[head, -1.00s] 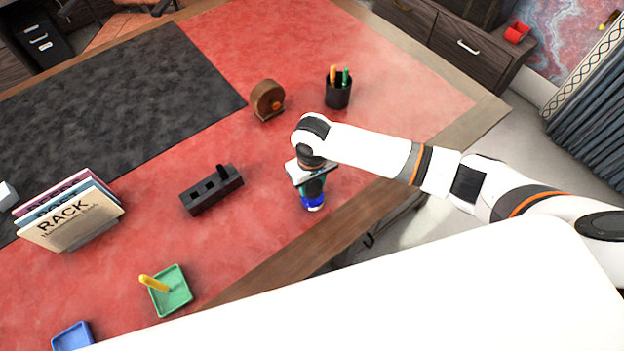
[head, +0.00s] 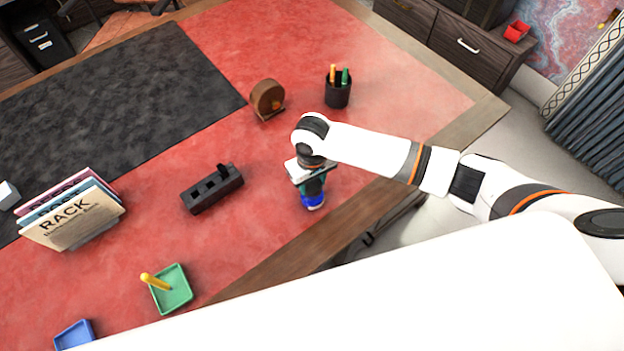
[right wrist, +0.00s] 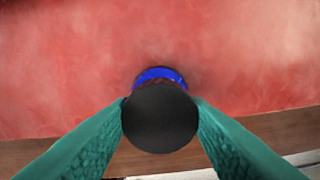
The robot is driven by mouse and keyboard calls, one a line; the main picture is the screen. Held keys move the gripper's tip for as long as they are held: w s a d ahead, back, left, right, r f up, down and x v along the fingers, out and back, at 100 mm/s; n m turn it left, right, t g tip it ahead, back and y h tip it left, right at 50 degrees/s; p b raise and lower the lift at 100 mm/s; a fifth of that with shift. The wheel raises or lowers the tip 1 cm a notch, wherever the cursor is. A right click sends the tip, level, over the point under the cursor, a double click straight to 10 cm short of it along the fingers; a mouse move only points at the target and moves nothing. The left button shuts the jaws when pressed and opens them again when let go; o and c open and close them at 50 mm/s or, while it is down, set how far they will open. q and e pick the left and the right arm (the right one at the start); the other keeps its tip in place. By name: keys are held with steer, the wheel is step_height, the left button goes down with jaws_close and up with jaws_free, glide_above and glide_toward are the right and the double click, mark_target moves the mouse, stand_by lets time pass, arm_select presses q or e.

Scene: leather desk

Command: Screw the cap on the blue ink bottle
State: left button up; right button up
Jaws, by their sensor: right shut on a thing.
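The blue ink bottle (head: 312,203) stands on the red leather desk near its front edge, below my right gripper. In the right wrist view part of the blue bottle (right wrist: 160,73) shows behind a round black cap (right wrist: 160,118). My right gripper (head: 313,190) points down over the bottle. Its teal fingers are shut on the black cap, one on each side. The cap lies over the bottle in the wrist view and hides most of it; whether it touches the neck or is seated I cannot tell. My left gripper is not in view.
A black slotted holder (head: 212,189) lies left of the bottle. A brown round tape-like object (head: 267,99) and a black pen cup (head: 338,92) stand behind. A green tray (head: 171,292), a blue tray (head: 74,337) and a file rack (head: 70,217) are further left.

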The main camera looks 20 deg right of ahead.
mark_target(312, 183)
steer(key=shift+r+p, duration=0.15)
steer(key=shift+p, duration=0.15)
steer(key=shift+f, duration=0.45)
stand_by(1.1)
steer(key=shift+f+p, duration=0.35)
steer(key=shift+p, duration=0.25)
stand_by(1.0)
steer(key=o, duration=1)
steer(key=shift+r, duration=0.15)
step_height(312, 183, up, 12)
steer(key=shift+f+b, duration=0.1)
steer(key=shift+b, duration=0.45)
